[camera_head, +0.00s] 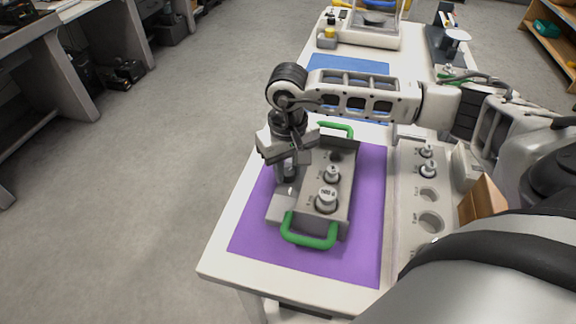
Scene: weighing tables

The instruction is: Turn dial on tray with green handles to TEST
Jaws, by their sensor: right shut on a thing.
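A grey tray (312,214) with green handles (309,240) lies on a purple mat (369,212) on the white table. It carries metal weights, among them a large one (326,199) and a smaller one (332,173). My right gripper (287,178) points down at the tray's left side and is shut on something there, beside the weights. The dial's markings cannot be read, and the gripper hides most of what it grips. My left gripper is not in view.
A white rack (408,208) with weights and round holes stands right of the mat. A blue mat (325,65) and a balance (362,30) are at the back.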

